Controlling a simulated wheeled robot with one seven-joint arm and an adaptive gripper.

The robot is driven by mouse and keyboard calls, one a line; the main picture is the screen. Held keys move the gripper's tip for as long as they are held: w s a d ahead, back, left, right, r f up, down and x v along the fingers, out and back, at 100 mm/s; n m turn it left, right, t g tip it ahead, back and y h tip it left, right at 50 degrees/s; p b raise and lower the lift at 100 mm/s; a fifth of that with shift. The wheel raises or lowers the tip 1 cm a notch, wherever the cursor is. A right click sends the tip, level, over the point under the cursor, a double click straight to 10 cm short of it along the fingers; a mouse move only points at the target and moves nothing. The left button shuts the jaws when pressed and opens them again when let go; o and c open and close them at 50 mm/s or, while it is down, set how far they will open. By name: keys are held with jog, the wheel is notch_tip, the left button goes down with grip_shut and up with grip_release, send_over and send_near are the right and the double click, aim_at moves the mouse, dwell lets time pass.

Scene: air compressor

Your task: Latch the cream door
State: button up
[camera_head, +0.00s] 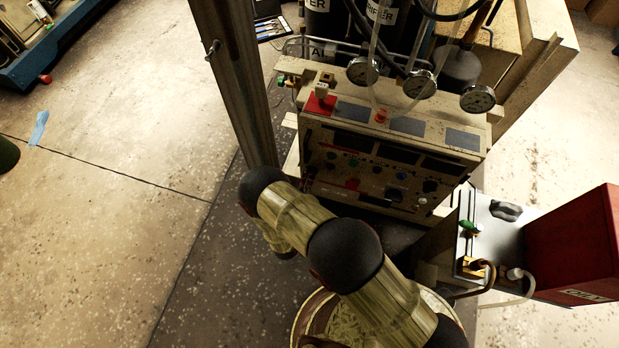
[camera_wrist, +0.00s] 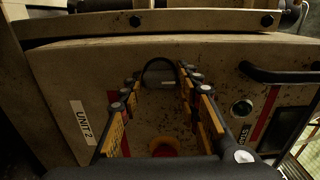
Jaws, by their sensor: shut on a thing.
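The cream door (camera_wrist: 100,65) fills much of the wrist view as a worn, rust-spotted panel with a "UNIT 2" label (camera_wrist: 83,122). A dark rounded latch or knob (camera_wrist: 160,74) sits near its upper edge. My gripper (camera_wrist: 160,84) has its yellow-and-black fingers either side of this dark part, shut on it. The exact finger contact is hard to see. A red round button (camera_wrist: 163,147) shows between the fingers, lower down. A black bar handle (camera_wrist: 280,74) is on the right. In the head view my arm hides the gripper and the door.
The cream control console (camera_head: 390,150) with gauges (camera_head: 420,83) stands beyond my arm. A brown metal post (camera_head: 235,80) rises left of it. A red box (camera_head: 580,245) on a grey unit is at right. Open concrete floor (camera_head: 110,190) lies to the left.

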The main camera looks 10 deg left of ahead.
jog(key=o, duration=1.2)
jog(key=shift+c, duration=0.2)
jog(key=shift+s, duration=0.1)
jog(key=s+a, duration=0.1)
jog(key=s, duration=1)
jog(key=shift+s, duration=0.4)
